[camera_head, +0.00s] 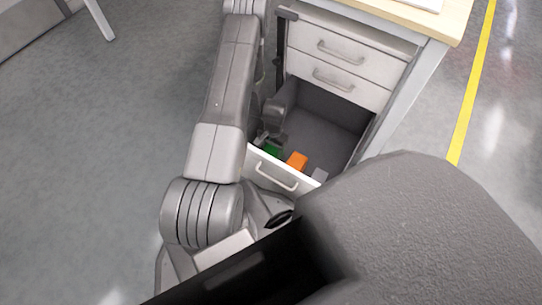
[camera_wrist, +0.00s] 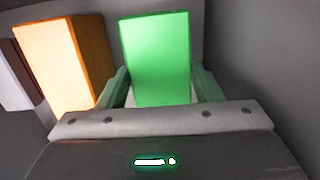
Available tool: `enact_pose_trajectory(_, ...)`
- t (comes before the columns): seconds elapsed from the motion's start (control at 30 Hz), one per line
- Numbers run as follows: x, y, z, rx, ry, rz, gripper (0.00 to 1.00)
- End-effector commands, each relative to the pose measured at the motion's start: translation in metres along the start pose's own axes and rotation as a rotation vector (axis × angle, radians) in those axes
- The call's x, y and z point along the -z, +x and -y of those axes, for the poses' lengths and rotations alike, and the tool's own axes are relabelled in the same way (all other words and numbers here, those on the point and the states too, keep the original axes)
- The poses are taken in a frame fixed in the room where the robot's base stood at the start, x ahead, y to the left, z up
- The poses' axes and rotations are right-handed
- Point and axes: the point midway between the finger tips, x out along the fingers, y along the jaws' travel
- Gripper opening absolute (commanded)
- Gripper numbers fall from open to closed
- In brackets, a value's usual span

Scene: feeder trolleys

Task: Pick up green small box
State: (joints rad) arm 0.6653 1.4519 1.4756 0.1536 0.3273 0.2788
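The green small box (camera_wrist: 157,58) stands between the two fingers of my gripper (camera_wrist: 160,92) in the wrist view. One finger is at each side of the box, and I see no clear gap at the fingertips. My gripper looks shut on it. In the head view my gripper (camera_head: 263,140) reaches down into the open drawer, and the green box (camera_head: 272,151) shows partly beside it, near the drawer front. My gripper hides part of the box there. Whether the box touches the drawer floor cannot be told.
An orange box (camera_head: 297,161) lies close to the right of the green one, and it is at the left in the wrist view (camera_wrist: 62,65). A pale grey box (camera_head: 319,175) is further right. The drawer front (camera_head: 255,172) and walls enclose them. Two shut drawers (camera_head: 338,78) are above.

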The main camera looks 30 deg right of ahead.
Motion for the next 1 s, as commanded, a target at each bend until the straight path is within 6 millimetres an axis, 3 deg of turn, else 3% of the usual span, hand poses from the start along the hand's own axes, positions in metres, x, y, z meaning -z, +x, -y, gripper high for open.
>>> enact_pose_trajectory(0.03,0.0,0.0,0.0,0.0,0.0,0.0,0.48)
enact_pose_trajectory(0.2,0.0,0.0,0.0,0.0,0.0,0.0,0.14)
enact_pose_trajectory(0.23,0.0,0.0,0.0,0.0,0.0,0.0,0.11)
enact_pose_trajectory(0.47,0.0,-0.001,0.0,0.0,0.0,-0.001,0.11)
enact_pose_trajectory(0.67,-0.001,-0.015,0.0,0.001,0.0,-0.002,0.11)
enact_pose_trajectory(1.0,-0.009,-0.082,0.001,0.002,0.0,-0.003,0.11)
